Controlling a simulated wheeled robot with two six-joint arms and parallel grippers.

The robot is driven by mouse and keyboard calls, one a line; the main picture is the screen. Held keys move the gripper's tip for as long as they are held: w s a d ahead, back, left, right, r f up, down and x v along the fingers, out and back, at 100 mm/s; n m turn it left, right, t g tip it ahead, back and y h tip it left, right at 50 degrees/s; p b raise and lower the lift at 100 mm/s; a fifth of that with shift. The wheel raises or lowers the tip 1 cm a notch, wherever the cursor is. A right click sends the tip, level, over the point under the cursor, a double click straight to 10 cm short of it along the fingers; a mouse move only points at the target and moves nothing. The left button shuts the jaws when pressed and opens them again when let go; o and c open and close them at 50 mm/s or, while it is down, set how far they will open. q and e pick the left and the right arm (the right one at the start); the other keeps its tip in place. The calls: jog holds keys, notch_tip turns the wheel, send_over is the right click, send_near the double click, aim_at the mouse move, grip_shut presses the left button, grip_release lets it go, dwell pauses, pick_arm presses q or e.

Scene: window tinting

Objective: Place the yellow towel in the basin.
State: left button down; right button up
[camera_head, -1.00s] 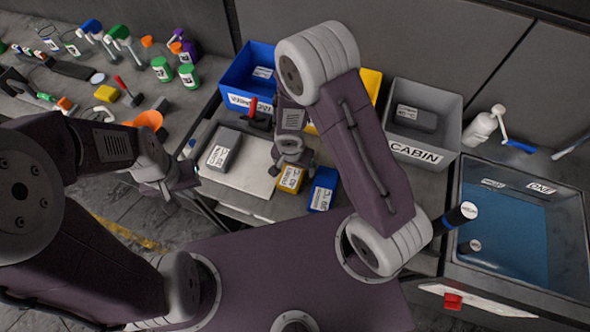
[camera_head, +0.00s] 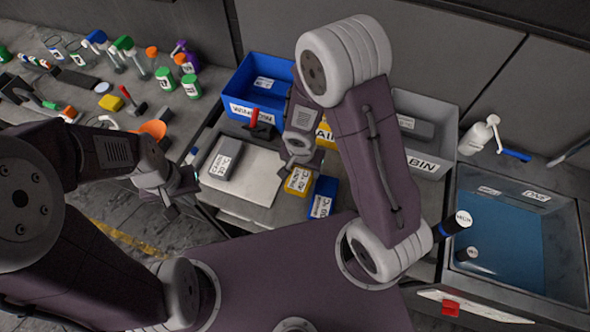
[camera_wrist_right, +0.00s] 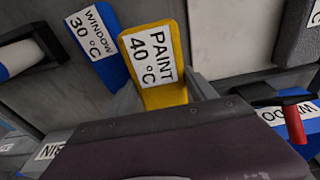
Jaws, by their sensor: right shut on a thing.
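The yellow towel (camera_head: 298,182), a folded block labelled PAINT 40 °C, is beside the blue WINDOW towel (camera_head: 322,197). My right gripper (camera_head: 297,166) is over it. In the right wrist view the yellow towel (camera_wrist_right: 155,68) sits between the fingers of my right gripper (camera_wrist_right: 162,92), which is shut on it. I cannot tell whether it is clear of the table. The basin (camera_head: 568,240), with blue water inside, is at the far right. My left gripper (camera_head: 172,198) is above the floor at left, apart from the towels; its finger opening is unclear.
A grey CABIN towel (camera_head: 223,158) lies on a pale board (camera_head: 262,185). Blue, yellow and grey bins stand behind, the grey CABIN bin (camera_head: 432,170) partly hidden by my right arm. Several bottles crowd the left bench.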

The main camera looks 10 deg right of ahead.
jog(key=s+d+r, duration=0.4)
jog(key=d+r, duration=0.1)
jog(key=d, duration=0.3)
jog(key=shift+s+r+p, duration=0.15)
jog(key=shift+s+p, duration=0.15)
jog(key=shift+p, duration=0.1)
